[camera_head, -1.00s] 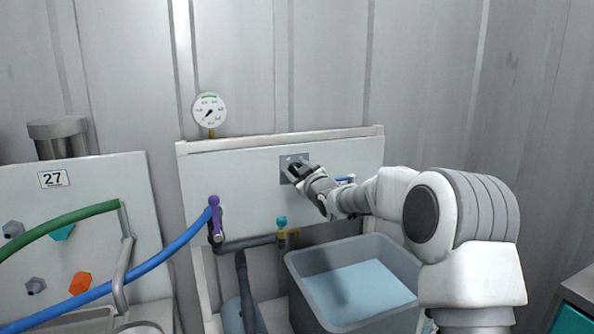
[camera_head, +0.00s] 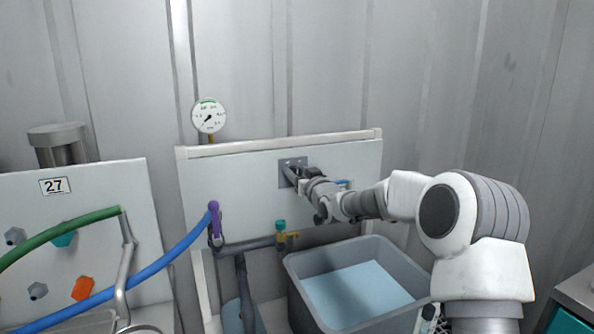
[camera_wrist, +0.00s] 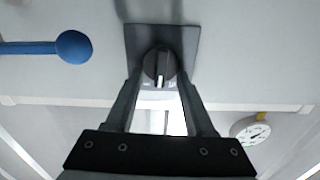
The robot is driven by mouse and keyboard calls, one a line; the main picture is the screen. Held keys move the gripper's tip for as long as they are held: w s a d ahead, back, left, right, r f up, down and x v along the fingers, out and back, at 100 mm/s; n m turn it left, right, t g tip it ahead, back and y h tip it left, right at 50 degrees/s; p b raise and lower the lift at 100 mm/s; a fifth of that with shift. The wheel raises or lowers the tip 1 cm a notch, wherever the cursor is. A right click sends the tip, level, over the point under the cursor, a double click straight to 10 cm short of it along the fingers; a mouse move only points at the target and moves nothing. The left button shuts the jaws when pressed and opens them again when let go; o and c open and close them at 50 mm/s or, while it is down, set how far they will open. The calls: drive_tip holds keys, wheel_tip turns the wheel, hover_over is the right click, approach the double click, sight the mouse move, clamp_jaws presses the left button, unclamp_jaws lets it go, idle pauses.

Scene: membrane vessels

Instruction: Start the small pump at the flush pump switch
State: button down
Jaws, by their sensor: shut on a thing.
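The flush pump switch is a black round knob (camera_wrist: 159,66) with a white pointer line, on a dark grey plate (camera_wrist: 183,40). The same plate (camera_head: 284,181) shows on the white panel in the head view, with the knob mostly hidden by my gripper there. My gripper (camera_wrist: 160,76) faces the plate straight on, with one finger at each side of the knob, shut on it. In the wrist view the pointer line runs nearly along the fingers, toward the small marks at the plate's edge. The marks are too small to read.
A pressure gauge (camera_head: 209,116) stands above the panel's top edge. A blue-ended lever (camera_wrist: 73,47) is beside the plate. A blue hose (camera_head: 165,255) and purple handle (camera_head: 214,217) lie to the left.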

drive_tip(key=m, duration=0.3)
drive_tip(key=m+p, duration=0.1)
drive_tip(key=m, duration=0.1)
drive_tip(key=shift+w+d+f, duration=0.15)
drive_tip(key=shift+d, duration=0.15)
drive_tip(key=shift+m, duration=0.3)
drive_tip(key=shift+c, duration=1.4)
unclamp_jaws()
drive_tip(key=p+v, duration=0.2)
drive_tip(key=v, duration=1.5)
drive_tip(key=shift+s, duration=0.2)
